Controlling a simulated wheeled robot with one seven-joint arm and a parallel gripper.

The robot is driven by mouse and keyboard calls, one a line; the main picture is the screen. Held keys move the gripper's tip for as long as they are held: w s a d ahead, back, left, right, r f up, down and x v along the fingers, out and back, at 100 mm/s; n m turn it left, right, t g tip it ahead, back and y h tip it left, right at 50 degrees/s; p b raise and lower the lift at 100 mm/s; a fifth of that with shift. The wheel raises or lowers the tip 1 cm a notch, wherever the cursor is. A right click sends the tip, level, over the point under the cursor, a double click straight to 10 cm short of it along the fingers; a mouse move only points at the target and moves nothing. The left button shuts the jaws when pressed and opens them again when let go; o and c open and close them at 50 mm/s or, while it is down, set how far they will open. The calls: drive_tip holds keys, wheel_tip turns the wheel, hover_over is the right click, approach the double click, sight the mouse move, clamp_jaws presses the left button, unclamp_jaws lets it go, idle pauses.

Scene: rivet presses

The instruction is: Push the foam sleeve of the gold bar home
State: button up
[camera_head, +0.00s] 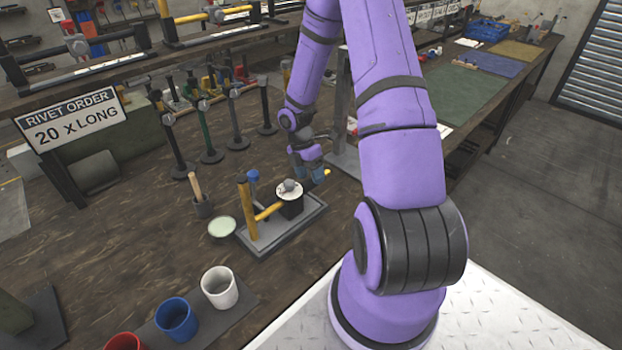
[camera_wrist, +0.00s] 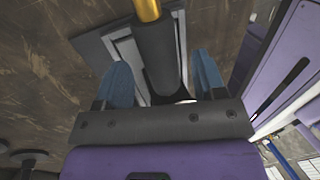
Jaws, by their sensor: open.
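The gold bar (camera_wrist: 148,9) shows at the top of the wrist view. A dark grey foam sleeve (camera_wrist: 155,50) is around it, and the bar's gold part sticks out of the sleeve's far end. My gripper (camera_wrist: 163,75) is open, with one blue finger on each side of the sleeve and a gap visible at both. The sleeve's near end is partly hidden by my gripper's body. In the head view my gripper (camera_head: 307,172) is over the rivet press (camera_head: 281,228), near its white round top.
A mallet (camera_head: 201,196) and a pale green dish (camera_head: 222,227) are left of the press. White (camera_head: 219,287), blue (camera_head: 177,319) and red (camera_head: 124,342) cups stand at the front. Several dark posts with bars (camera_head: 208,135) stand behind. A rivet order sign (camera_head: 72,117) is at left.

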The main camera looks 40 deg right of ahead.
drive_tip(key=v, duration=0.9)
drive_tip(key=shift+r, duration=0.1)
drive_tip(key=s+a+r+m+t+h, duration=0.15)
drive_tip(key=a+r+m, duration=0.3)
drive_tip(key=r, duration=0.55)
drive_tip(key=s+a+r+m+t+h, duration=0.15)
drive_tip(key=s+a+r+m, duration=0.35)
drive_tip(key=r, duration=0.6)
drive_tip(key=s+a+r+m+t+y, duration=0.1)
drive_tip(key=s+a+r+m+t, duration=0.2)
drive_tip(key=s, duration=0.4)
drive_tip(key=s+a+r+m+t+y, duration=0.2)
drive_tip(key=s+a+r+m, duration=0.3)
drive_tip(key=s+a+r, duration=0.2)
drive_tip(key=shift+s+a+r+t, duration=0.3)
drive_tip(key=shift+s+r+t, duration=0.1)
